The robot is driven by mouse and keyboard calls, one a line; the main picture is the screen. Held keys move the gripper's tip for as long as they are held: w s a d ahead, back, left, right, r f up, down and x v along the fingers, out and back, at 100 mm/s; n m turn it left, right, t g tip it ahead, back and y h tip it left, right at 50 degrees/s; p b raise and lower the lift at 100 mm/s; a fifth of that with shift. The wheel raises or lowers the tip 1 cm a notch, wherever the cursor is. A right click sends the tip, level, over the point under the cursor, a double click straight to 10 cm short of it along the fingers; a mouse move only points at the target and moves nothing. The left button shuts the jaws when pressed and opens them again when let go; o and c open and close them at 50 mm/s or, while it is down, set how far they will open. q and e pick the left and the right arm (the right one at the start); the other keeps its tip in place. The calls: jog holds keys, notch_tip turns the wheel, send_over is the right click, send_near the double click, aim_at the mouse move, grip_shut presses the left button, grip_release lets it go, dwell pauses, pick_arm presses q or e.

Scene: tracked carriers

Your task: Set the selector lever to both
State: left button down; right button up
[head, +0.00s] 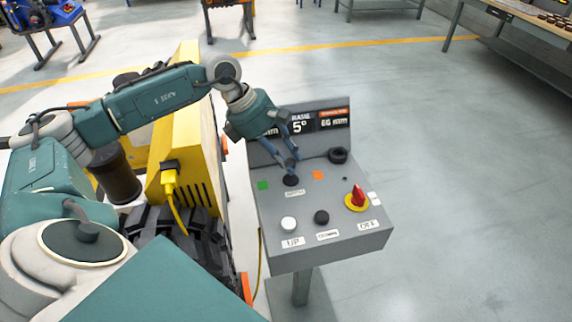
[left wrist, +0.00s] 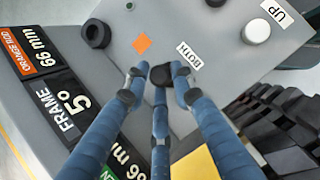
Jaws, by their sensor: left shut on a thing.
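The selector lever (head: 291,181) is a black knob on the sloping top of a grey control box (head: 271,208). It sits between a green square (head: 263,185) and an orange square (head: 318,175), with the BOTH label (head: 295,192) just in front. My left gripper (head: 288,167) reaches down from behind and is shut on the lever. In the left wrist view the blue fingers (left wrist: 160,82) close around the black lever (left wrist: 180,70), beside the BOTH label (left wrist: 188,55). The fingers hide part of it, so I cannot tell which way it points. My right gripper is not in view.
The box also carries a black knob (head: 338,155), a white UP button (head: 289,223), a black button (head: 321,217) and a red switch (head: 357,196). A display panel (head: 333,120) stands behind. A yellow machine (head: 178,140) is close on the left; the floor at right is clear.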

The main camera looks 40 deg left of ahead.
pick_arm(q)
jog(key=shift+s+d, duration=0.1)
jog(key=shift+d, duration=0.15)
jog(key=c, duration=1.7)
grip_release()
jog(key=shift+o, duration=0.7)
jog(key=shift+r, duration=0.1)
jog(key=shift+a+r, duration=0.2)
jog(key=shift+r, duration=0.1)
jog(key=v, duration=1.1)
jog(key=shift+s+r, duration=0.1)
